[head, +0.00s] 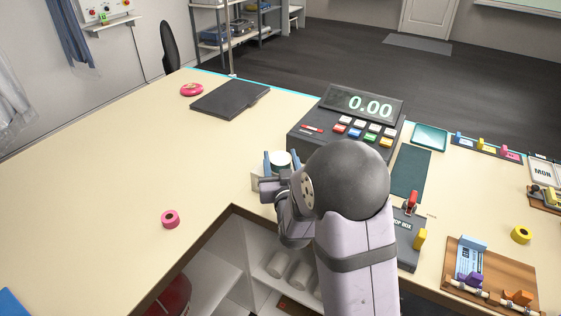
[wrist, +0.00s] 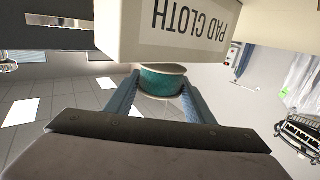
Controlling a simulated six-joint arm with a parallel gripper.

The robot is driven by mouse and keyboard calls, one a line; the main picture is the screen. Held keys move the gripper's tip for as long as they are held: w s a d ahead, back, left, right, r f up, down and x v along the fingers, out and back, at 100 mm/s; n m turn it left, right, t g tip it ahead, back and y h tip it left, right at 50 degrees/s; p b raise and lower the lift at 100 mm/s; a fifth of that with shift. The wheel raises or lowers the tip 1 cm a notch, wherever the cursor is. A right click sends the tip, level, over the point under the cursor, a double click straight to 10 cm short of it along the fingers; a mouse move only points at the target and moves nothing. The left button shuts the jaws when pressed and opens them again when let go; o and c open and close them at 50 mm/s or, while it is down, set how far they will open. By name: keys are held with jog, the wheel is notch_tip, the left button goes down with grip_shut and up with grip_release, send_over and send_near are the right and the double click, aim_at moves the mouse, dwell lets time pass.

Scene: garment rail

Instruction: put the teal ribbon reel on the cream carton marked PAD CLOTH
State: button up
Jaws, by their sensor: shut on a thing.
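The teal ribbon reel (wrist: 162,82) sits between the fingers of my gripper (wrist: 160,88) in the wrist view, with pale flanges. In the head view the reel's pale top (head: 281,157) shows between the blue fingertips of my gripper (head: 281,163). The cream carton (wrist: 170,40) marked PAD CLOTH appears upside down at the top of the wrist view, close to the reel. I cannot tell whether reel and carton touch.
A till with a 0.00 display (head: 362,104) stands just behind my gripper. A pink reel (head: 170,219) lies on the counter (head: 110,190) at left; a dark flat case (head: 230,99) lies farther back. A yellow reel (head: 521,234) is at right. The left counter is mostly clear.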

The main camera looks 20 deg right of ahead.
aim_at(283, 157)
jog(key=shift+f, duration=0.5)
jog(key=shift+f, duration=0.2)
jog(key=o, duration=1.1)
jog(key=shift+c, duration=0.2)
jog(key=shift+r, duration=0.1)
jog(key=shift+r, duration=0.2)
jog(key=s, duration=0.1)
jog(key=s+b, duration=0.1)
jog(key=s, duration=0.3)
jog(key=shift+a+b, duration=0.35)
jog(key=shift+a, duration=0.05)
notch_tip(283, 157, up, 6)
jog(key=shift+f, duration=0.15)
jog(key=shift+r, duration=0.7)
